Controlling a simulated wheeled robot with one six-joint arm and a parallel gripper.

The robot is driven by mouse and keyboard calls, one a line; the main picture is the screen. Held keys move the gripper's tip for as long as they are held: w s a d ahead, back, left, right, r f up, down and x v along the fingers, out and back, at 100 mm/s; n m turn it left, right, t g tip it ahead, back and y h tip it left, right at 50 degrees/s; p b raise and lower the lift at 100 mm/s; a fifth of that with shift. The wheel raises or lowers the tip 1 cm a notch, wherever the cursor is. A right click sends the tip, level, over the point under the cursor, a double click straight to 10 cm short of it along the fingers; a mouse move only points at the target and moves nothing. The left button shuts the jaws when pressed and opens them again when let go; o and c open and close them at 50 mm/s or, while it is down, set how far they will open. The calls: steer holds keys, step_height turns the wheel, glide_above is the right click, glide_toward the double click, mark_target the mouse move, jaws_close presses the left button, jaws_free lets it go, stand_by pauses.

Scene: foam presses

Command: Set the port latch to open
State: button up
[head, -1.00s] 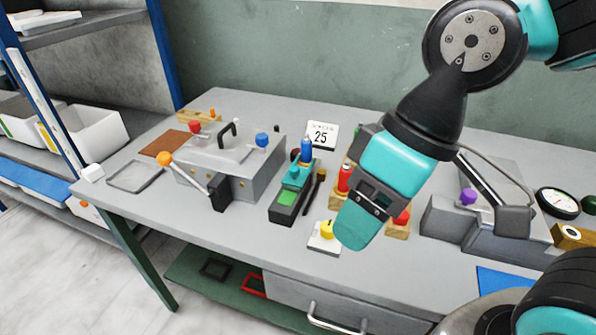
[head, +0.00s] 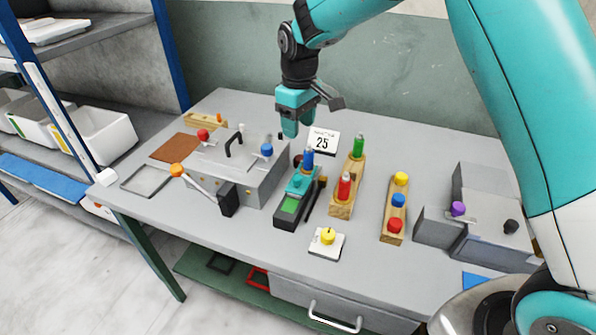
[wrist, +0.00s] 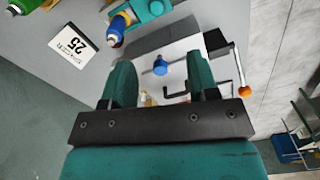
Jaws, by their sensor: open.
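A grey press (head: 262,188) stands on the left half of the bench. Its top carries a blue knob (head: 267,150), a red knob (head: 203,135) and a black handle (head: 233,140). An orange-ended lever (head: 195,181) runs from a black block at its front. I cannot tell which part is the port latch. My gripper (head: 290,130) is raised above the press's back right, pointing down. In the wrist view my gripper (wrist: 160,63) is open and empty. The blue knob (wrist: 160,67) shows between its fingers, apart from them. The red knob is hidden there.
A teal-topped device (head: 290,205), a 25 card (head: 322,141) and a wooden rack (head: 342,203) stand right of the press. A yellow knob on a white plate (head: 325,243) is near the front. Another grey machine (head: 485,195) stands at right.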

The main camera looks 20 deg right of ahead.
mark_target(298, 178)
steer(key=f+p, duration=0.1)
steer(key=f, duration=0.5)
steer(key=f+p, duration=0.2)
steer(key=f, duration=0.4)
steer(key=f+p, duration=0.2)
steer(key=f, duration=0.4)
steer(key=shift+w, duration=0.4)
jaws_close()
